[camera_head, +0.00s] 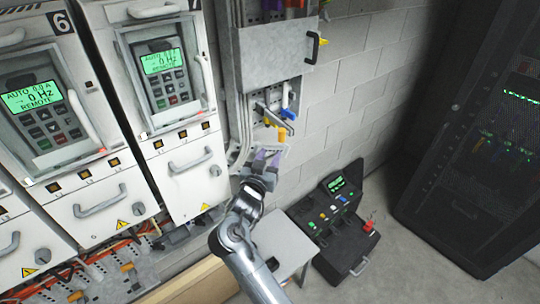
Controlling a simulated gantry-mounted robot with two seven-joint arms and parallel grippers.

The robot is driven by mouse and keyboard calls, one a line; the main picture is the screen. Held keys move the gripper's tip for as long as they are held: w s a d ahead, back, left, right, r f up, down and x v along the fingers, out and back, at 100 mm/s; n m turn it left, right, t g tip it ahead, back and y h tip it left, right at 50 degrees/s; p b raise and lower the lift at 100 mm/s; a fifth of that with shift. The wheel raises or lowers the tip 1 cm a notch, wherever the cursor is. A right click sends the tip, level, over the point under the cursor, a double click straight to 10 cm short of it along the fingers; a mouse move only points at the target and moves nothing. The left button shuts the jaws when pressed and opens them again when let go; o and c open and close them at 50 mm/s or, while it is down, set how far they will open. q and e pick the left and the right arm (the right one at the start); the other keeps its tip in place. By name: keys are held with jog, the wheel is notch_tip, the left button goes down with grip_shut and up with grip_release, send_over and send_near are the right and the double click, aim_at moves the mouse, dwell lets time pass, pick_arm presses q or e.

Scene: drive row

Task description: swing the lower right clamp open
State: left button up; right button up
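My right gripper (268,156) reaches up from the bottom middle to the lower end of the grey wall cabinet. Just above the fingertips, small orange-yellow parts (283,131) and blue parts (287,106) sit on the lower cabinet section, beside a grey lever-like piece (268,114). These are small, and I cannot tell which is the lower right clamp or how far it is swung. Contact between the gripper and them cannot be made out. My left gripper is not in view.
White drive units (182,125) with green displays stand in a row at left, with handles sticking out. A black handle (313,47) juts from the grey cabinet (270,60). An open black case (340,245) and a dark server rack (480,150) stand at right.

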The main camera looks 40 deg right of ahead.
jog(key=shift+w+f+n, duration=0.1)
jog(key=shift+f+n, duration=0.05)
jog(key=shift+n, duration=0.65)
jog(key=c, duration=0.5)
jog(key=shift+f+n+y, duration=0.1)
jog(key=shift+n+y, duration=0.2)
jog(key=shift+n, duration=0.6)
grip_shut()
jog(key=s+a+r+n+t+y+p, duration=0.1)
jog(key=s+a+n+t+y+p, duration=0.1)
jog(key=n, duration=0.7)
jog(key=s+a+r+n+t+y+p, duration=0.1)
jog(key=s+a+n+t, duration=0.15)
jog(key=n, duration=0.65)
jog(key=w+d+p, duration=0.3)
jog(key=w+d, duration=0.4)
jog(key=d, duration=0.3)
jog(key=shift+w+d+f+p, duration=0.15)
jog(key=shift+w+d+p, duration=0.15)
jog(key=shift+w, duration=0.1)
jog(key=shift+g, duration=0.25)
